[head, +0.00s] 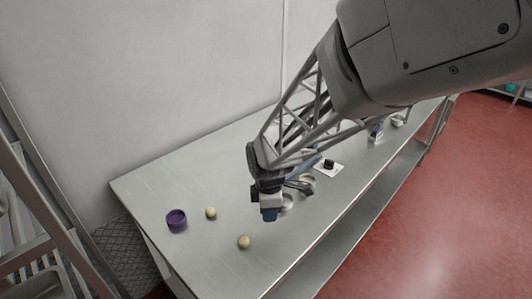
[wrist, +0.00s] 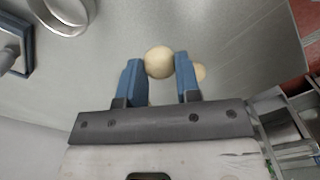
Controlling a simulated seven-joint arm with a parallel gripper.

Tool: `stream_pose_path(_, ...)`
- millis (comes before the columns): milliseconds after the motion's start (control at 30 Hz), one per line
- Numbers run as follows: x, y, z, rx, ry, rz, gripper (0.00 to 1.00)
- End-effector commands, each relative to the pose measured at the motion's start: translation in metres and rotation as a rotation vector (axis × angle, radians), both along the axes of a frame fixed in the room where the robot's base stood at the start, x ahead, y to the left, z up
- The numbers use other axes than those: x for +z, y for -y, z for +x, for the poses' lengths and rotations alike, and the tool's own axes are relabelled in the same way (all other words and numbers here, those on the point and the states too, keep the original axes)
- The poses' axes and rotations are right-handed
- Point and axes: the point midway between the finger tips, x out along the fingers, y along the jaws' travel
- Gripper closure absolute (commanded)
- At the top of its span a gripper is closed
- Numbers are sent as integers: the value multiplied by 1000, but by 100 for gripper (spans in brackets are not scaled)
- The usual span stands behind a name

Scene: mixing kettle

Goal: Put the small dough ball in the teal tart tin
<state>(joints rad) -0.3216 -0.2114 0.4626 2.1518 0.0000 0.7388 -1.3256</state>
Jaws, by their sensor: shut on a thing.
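My gripper (head: 268,214) is above the left half of the steel table. In the wrist view its blue fingers (wrist: 160,68) are shut on a pale round dough ball (wrist: 159,62), held at the fingertips. The head view does not clearly show this ball. Two other pale balls lie on the table left of the gripper, one farther back (head: 211,213) and one near the front edge (head: 244,242). A ball also shows partly behind the right finger in the wrist view (wrist: 200,73). I cannot make out a teal tin in either view.
A purple cup (head: 176,226) stands at the table's left. A round silvery tin (wrist: 50,27) shows at the wrist view's upper left, beside a dark grey-blue frame (wrist: 26,50). A white plate with a black knob (head: 329,167) lies beyond the gripper. The table's left end has free room.

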Motion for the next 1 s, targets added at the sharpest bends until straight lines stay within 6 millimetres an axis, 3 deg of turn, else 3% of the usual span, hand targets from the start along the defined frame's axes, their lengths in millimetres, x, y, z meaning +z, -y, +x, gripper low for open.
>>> stream_pose_path(267, 3, 1, 11, -1, 1, 0, 91)
stream_pose_path(467, 9, 3, 42, -2, 0, 0, 91)
stream_pose_path(1000, 37, 31, 190, -2, 0, 0, 91)
